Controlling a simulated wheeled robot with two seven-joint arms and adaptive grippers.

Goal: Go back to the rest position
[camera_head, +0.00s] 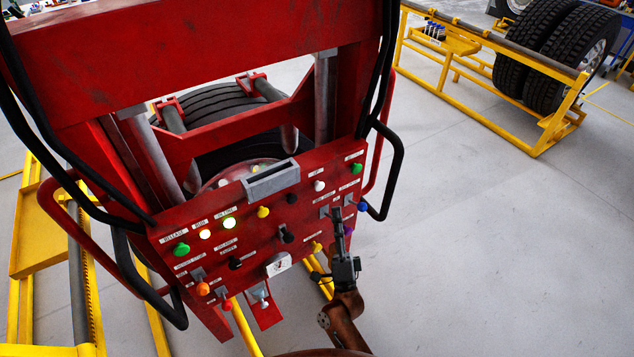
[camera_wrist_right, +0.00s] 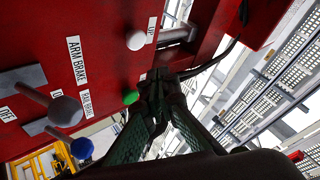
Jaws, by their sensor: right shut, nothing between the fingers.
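My right gripper (camera_head: 338,212) is in front of the right part of a red control panel (camera_head: 215,260) in the head view. Its fingers point up along the panel and are shut with nothing between them. In the right wrist view the shut fingertips (camera_wrist_right: 158,76) are close to a green button (camera_wrist_right: 130,97) and below a white knob (camera_wrist_right: 136,40). I cannot tell whether the fingers touch the panel. The green button also shows in the head view (camera_head: 355,168), above the gripper. My left gripper is not in view.
A yellow rack (camera_head: 470,60) with tires stands back right. Floor at right is clear.

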